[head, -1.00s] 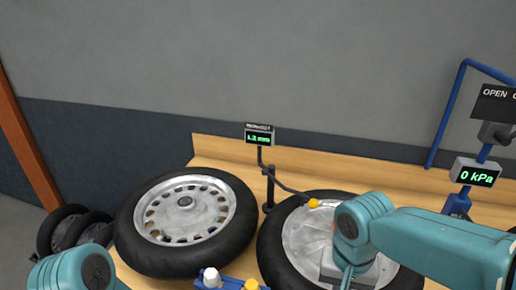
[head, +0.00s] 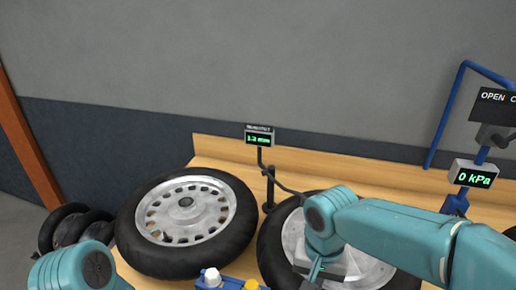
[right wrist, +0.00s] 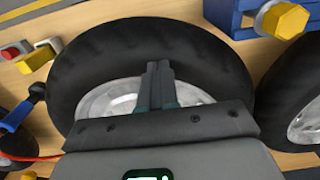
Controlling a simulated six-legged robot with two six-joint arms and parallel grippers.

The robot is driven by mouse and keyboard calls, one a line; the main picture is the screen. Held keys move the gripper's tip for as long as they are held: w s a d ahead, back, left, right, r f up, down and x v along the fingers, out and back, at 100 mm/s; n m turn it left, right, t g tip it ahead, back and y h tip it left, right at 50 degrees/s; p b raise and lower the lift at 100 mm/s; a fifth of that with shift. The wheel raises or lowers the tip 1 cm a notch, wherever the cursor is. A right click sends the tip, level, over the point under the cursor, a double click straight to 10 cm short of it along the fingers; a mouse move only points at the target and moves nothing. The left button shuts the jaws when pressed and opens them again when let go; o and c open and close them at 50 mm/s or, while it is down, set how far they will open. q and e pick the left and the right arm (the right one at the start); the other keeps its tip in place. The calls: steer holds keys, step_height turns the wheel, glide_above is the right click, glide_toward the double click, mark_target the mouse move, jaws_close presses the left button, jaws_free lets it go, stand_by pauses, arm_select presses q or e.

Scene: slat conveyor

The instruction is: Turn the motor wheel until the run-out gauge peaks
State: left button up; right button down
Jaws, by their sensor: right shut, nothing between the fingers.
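The wheel on the right (head: 385,272), with a black tyre and silver disc, lies flat on the wooden bench; my right arm covers much of it. It also shows in the right wrist view (right wrist: 215,70). The run-out gauge (head: 259,138) stands behind it on a black post, its small green digits looking like 1.3 mm. Its thin arm reaches over the wheel, the tip hidden behind my arm. My right gripper (right wrist: 158,68) is shut and empty over the wheel, fingertips against the tyre in the picture; contact is unclear. My left gripper is out of view.
A spoked wheel (head: 187,216) lies left on the bench (head: 340,165). A blue fixture (head: 222,284) with white and yellow knobs is at the front. A 0 kPa display (head: 473,174) and blue pipe stand right. Dark wheels (head: 66,232) sit at far left.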

steer(key=shift+w+a, duration=0.35)
steer(key=shift+a, duration=0.45)
steer(key=shift+r+p, duration=0.1)
steer(key=shift+p, duration=0.2)
step_height(320, 180, up, 3)
steer(key=shift+p, duration=1.2)
steer(key=shift+d, duration=0.25)
steer(key=d, duration=1.2)
steer(key=s+d+b, duration=0.1)
steer(key=d, duration=0.5)
steer(key=shift+s+d, duration=0.1)
steer(key=shift+d, duration=0.05)
steer(key=shift+f, duration=0.2)
